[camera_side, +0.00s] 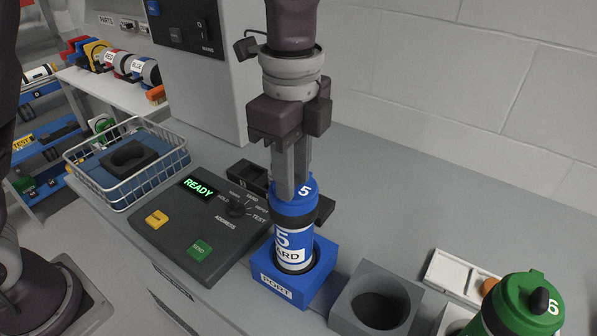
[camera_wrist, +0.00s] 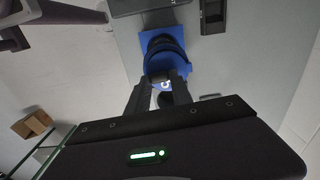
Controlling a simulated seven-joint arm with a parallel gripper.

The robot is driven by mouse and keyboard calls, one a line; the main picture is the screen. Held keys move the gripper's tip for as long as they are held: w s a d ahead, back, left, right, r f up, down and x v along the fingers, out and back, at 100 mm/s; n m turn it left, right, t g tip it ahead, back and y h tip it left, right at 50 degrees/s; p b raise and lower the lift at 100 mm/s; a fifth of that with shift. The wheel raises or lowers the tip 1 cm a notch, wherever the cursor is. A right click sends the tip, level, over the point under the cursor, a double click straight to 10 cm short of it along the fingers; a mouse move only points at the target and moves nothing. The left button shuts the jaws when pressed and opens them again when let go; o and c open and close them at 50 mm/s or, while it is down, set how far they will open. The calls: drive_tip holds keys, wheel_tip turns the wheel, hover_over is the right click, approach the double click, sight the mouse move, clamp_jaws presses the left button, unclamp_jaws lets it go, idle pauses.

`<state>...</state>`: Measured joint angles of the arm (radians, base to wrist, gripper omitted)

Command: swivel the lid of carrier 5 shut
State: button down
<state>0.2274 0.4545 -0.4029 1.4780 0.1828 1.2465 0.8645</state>
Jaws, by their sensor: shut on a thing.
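Carrier 5 (camera_side: 292,250) is a blue tube with a white label and dark bands. It stands upright in the blue block marked PORT (camera_side: 283,291). Its blue lid (camera_side: 309,198), marked 5, is at the top of the tube; I cannot tell whether it is fully lined up. My gripper (camera_side: 291,192) points down from above, with its fingers shut on the lid. The fingers hide part of the lid. In the wrist view the lid (camera_wrist: 166,85) shows between the fingers, with blue parts beyond it.
A grey block with an empty round hole (camera_side: 378,308) stands right of the port. Green carrier 6 (camera_side: 525,308) is at the front right. A control panel (camera_side: 200,222) reading READY lies to the left, with a wire basket (camera_side: 128,165) beyond.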

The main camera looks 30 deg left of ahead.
drive_tip(key=shift+a+m, duration=0.2)
drive_tip(key=shift+m, duration=0.2)
drive_tip(key=c, duration=1.1)
unclamp_jaws()
wheel_tip(320, 180, up, 7)
